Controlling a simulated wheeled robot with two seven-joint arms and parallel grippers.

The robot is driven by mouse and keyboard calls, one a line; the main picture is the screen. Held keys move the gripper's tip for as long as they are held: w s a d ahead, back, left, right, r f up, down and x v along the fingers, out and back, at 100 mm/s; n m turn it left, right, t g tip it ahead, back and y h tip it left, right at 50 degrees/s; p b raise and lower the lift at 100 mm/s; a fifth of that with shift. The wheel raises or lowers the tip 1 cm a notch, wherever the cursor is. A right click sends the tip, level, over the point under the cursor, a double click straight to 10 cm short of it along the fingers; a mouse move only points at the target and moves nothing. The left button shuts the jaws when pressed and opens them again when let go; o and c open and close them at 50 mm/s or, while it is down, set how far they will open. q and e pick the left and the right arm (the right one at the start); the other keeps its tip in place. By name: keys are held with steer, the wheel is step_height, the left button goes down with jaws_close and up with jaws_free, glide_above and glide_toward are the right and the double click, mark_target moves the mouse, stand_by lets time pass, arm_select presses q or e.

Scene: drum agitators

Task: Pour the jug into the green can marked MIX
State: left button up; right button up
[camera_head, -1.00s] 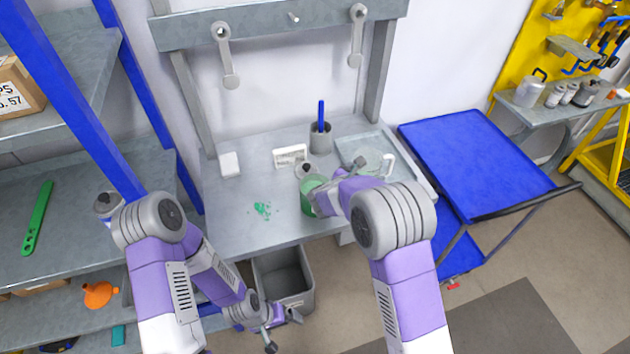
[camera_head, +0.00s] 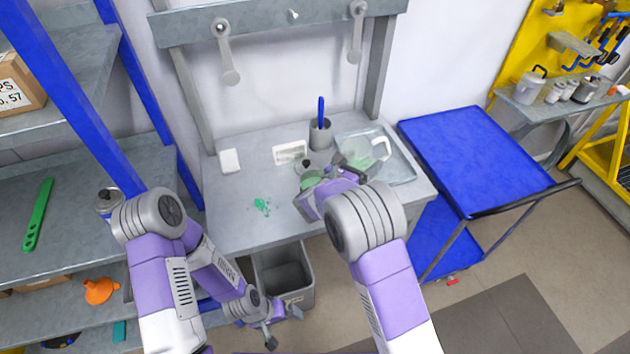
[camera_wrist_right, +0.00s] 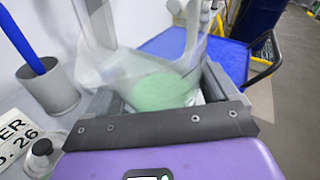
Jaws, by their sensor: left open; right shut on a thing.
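The clear jug (camera_head: 360,150), with a pale handle and green contents, is in my right gripper (camera_head: 347,172) over the back right of the bench. In the right wrist view the jug (camera_wrist_right: 150,62) stands between the fingers of the right gripper (camera_wrist_right: 160,95), green contents low inside. The green can (camera_head: 309,181) is mostly hidden behind my right gripper and wrist; its MIX marking cannot be read. My left gripper (camera_head: 282,328) is open and empty, low by the grey bin in front of the bench.
A shallow tray (camera_head: 402,168) lies at the bench's right. Green bits (camera_head: 262,206) lie left. A blue cart (camera_head: 475,160) stands right.

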mark_target(349, 163)
steer(key=shift+a+r+n+t+h, duration=0.4)
steer(key=shift+a+r+t, duration=0.1)
steer(key=shift+r, duration=0.2)
steer(key=shift+s+a+r+n+t+h+b, duration=0.2)
steer(key=shift+a+r+n+t+h+b, duration=0.2)
steer(key=shift+a+r+n+t+b, duration=0.25)
steer(key=shift+d+r+n+t+b, duration=0.15)
steer(key=shift+r+n+t+b, duration=0.3)
steer(key=shift+t+b, duration=0.1)
step_height(349, 163, up, 2)
steer(key=shift+r+n+t+h, duration=0.1)
steer(key=shift+n+t+h, duration=0.3)
steer(key=shift+n+t, duration=0.1)
steer(key=shift+r+n+t+b, duration=0.2)
steer(key=shift+n+t+b, duration=0.35)
steer(key=shift+t, duration=0.25)
steer(key=shift+n, duration=0.35)
steer(key=shift+f+t+b, duration=0.1)
steer(key=shift+t+b, duration=0.2)
steer(key=shift+b, duration=0.1)
steer(key=shift+r+n+t, duration=0.3)
steer(key=shift+n+t, duration=0.1)
steer(key=shift+n, duration=0.2)
